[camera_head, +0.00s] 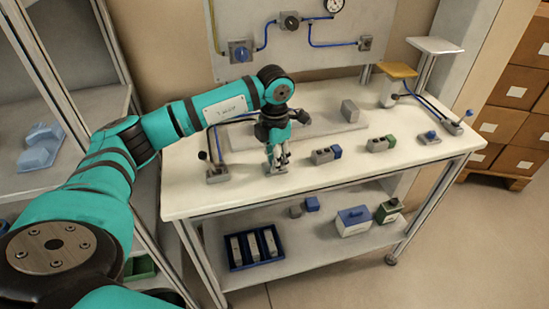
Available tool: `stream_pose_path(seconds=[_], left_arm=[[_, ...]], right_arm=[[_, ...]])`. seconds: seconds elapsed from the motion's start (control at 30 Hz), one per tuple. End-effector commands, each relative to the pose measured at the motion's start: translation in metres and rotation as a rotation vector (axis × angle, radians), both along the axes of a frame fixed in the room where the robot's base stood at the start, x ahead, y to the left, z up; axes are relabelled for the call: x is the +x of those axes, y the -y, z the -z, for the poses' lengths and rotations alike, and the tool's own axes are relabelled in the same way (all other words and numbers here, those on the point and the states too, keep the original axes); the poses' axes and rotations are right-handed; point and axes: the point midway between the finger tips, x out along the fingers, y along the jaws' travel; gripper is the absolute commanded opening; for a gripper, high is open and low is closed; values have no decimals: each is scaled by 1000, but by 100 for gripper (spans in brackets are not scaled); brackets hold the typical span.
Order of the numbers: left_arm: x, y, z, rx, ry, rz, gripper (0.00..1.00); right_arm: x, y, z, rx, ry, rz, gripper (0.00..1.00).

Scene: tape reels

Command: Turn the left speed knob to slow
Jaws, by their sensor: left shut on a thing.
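My left gripper (277,158) points down at the front left part of the white table and is shut on the left speed knob. The knob itself is mostly hidden by the fingers; its small grey base (277,170) shows beneath them. Which way the knob points cannot be told. A similar unit with a blue knob (430,135) sits at the right part of the table. My right gripper is not in view.
A lever (216,172) stands left of the gripper. A grey-and-blue block (323,156) and a grey-and-green block (379,144) sit to its right. Another lever (457,125) stands at the right end. A wall panel (220,65) rises behind the table (330,177).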

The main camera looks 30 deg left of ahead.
Motion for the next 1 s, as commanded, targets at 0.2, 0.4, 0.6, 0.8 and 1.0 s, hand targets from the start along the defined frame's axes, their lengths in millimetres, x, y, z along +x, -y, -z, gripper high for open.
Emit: stream_pose_path(seconds=[0.2,0.4,0.6,0.8,1.0], left_arm=[[1,0,-1,-1,3,1,45],[0,0,0,-1,2,1,45],[1,0,-14,-1,4,1,45],[2,0,-55,0,9,2,45],[1,0,-95,-1,5,1,45]], right_arm=[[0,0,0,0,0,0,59],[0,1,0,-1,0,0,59],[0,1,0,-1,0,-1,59],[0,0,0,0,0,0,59],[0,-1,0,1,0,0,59]])
